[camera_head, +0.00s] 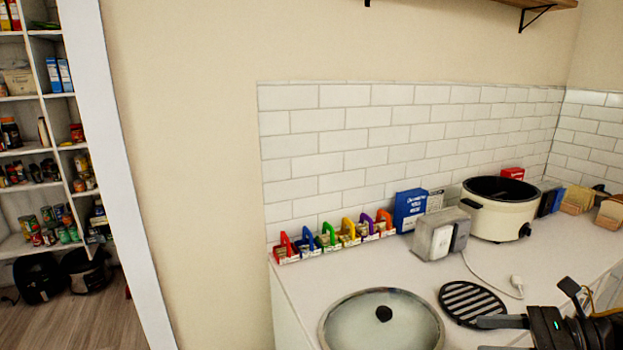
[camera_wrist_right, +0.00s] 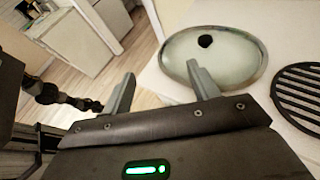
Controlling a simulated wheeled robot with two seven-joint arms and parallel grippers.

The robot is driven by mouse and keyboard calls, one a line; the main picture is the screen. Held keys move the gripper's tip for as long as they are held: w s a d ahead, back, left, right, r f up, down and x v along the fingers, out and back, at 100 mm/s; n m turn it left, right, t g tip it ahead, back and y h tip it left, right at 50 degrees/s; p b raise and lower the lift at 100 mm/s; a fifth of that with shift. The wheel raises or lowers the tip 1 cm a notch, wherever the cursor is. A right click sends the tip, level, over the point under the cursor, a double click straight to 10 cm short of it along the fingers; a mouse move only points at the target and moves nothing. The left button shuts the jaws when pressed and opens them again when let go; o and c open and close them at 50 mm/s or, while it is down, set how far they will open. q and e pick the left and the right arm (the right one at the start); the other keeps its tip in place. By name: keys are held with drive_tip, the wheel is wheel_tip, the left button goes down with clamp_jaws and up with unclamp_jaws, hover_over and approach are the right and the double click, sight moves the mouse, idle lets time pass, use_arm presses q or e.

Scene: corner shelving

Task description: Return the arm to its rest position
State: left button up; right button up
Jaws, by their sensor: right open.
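My right gripper (camera_head: 502,336) comes in at the lower right of the head view, at the front of the white counter (camera_head: 330,280). In the right wrist view the right gripper (camera_wrist_right: 160,95) shows two grey fingers spread apart with nothing between them. Beyond them are a glass lid (camera_wrist_right: 220,60) and the counter's front edge. The lid also lies on the counter in the head view (camera_head: 355,325), with a black knob. My left gripper is not in the head view.
A black slatted trivet (camera_head: 472,304) lies right of the lid, close to my right gripper. A white plug (camera_head: 517,283) and cord, a metal toaster (camera_head: 440,236), a cream slow cooker (camera_head: 498,212) and a blue box (camera_head: 409,209) stand behind. Pantry shelves (camera_head: 20,165) are far left.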

wheel_tip(320, 180, down, 17)
drive_tip(key=w+a+m+t+h, duration=0.1)
drive_tip(key=m+t+h, duration=0.65)
drive_tip(key=m, duration=1.65)
drive_tip(key=s+a+f+m+g+h, duration=0.2)
drive_tip(key=s+a+f+m+g, duration=0.3)
drive_tip(key=s+m, duration=0.45)
drive_tip(key=s+a+f+m+g+h, duration=0.25)
drive_tip(key=s+f+m+g, duration=0.45)
drive_tip(key=m, duration=0.4)
wheel_tip(320, 180, down, 31)
drive_tip(key=s+b, duration=0.3)
drive_tip(key=b, duration=0.2)
use_arm(q)
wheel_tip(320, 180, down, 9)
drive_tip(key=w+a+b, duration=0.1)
drive_tip(key=b, duration=0.3)
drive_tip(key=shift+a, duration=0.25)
use_arm(e)
drive_tip(key=s+d+f+g, duration=0.1)
drive_tip(key=s+d+f, duration=0.2)
drive_tip(key=s+f, duration=1.3)
wheel_tip(320, 180, down, 4)
drive_tip(key=shift+s+f, duration=0.1)
drive_tip(key=shift+s, duration=0.05)
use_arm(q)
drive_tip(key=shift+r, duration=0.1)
use_arm(e)
drive_tip(key=shift+n+g, duration=0.25)
